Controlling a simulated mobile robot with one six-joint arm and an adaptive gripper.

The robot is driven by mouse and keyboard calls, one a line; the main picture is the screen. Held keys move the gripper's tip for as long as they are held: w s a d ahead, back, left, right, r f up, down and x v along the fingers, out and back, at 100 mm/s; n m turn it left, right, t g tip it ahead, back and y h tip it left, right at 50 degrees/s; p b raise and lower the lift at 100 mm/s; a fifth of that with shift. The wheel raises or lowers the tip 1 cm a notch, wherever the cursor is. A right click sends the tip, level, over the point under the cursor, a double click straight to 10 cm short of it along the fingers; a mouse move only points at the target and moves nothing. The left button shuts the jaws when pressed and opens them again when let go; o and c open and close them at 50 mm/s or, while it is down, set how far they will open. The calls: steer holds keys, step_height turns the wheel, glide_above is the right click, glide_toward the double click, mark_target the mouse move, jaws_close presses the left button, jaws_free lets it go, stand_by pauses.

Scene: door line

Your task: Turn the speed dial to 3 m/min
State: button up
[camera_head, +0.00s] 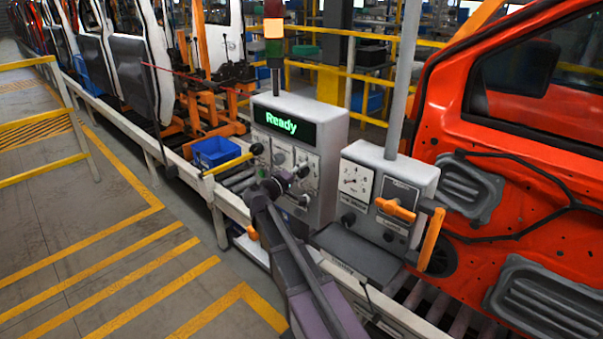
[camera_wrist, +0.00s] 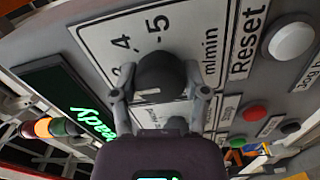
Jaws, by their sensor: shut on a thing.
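The speed dial (camera_wrist: 163,74) is a round dark knob on a white scale plate (camera_wrist: 222,22) marked "m/min". The plate appears turned sideways in the wrist view; 4 and 5 are readable beside the knob. The dial's pointer cannot be made out, so its setting is unclear. My gripper (camera_wrist: 160,88) is shut on the dial, one finger on each side of it. In the head view my gripper (camera_head: 281,182) is at the front of the grey control box (camera_head: 322,135) and hides the dial there.
The box's display (camera_head: 282,124) reads "Ready" in green. A white Reset button (camera_wrist: 291,42) and a red button (camera_wrist: 255,112) are near the dial. A second box with a gauge (camera_head: 354,181) and orange handles (camera_head: 396,209) stands to the right, before a red door (camera_head: 540,180).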

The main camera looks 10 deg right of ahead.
steer(key=o, duration=1.1)
steer(key=shift+o, duration=0.2)
steer(key=v, duration=1.2)
